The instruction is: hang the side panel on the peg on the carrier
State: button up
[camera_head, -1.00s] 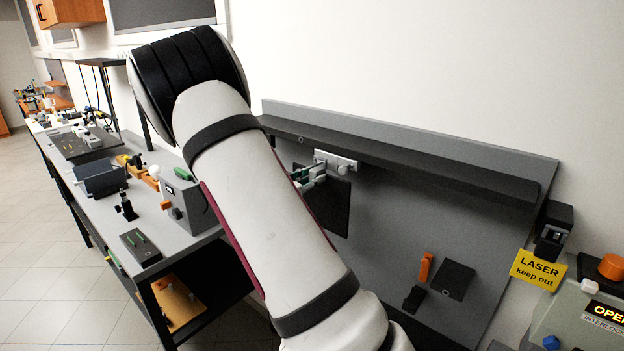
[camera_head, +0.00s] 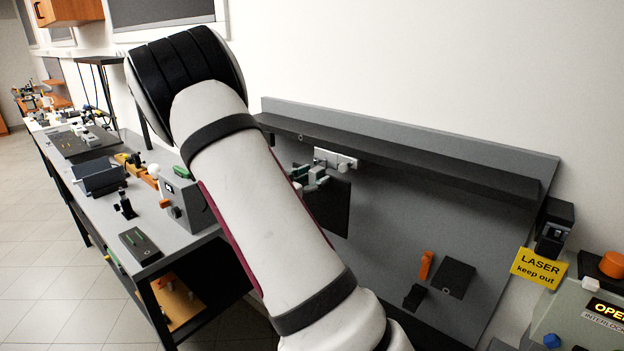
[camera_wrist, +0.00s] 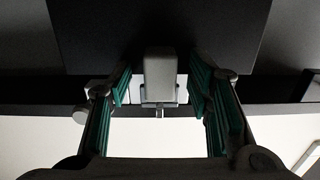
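The dark square side panel (camera_head: 334,212) is upright against the grey back board, just below the pale carrier (camera_head: 345,162). In the wrist view the panel (camera_wrist: 160,35) fills the upper middle, with a light grey block-like grip (camera_wrist: 160,75) in front of it. My gripper (camera_wrist: 160,92) is open, its green-padded fingers on either side of the grip with gaps to both. In the head view my gripper (camera_head: 306,180) is largely hidden behind my arm. The peg and its contact with the panel cannot be made out.
A dark shelf ledge (camera_head: 420,165) runs above the carrier. An orange piece (camera_head: 426,265) and a dark block (camera_head: 453,278) are on the board at lower right. A bench (camera_head: 150,215) with optical parts stands left. The board between panel and orange piece is bare.

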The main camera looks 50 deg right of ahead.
jog(key=shift+a, duration=0.1)
jog(key=s+a, duration=0.1)
jog(key=a, duration=1)
jog(key=shift+a+r, duration=0.35)
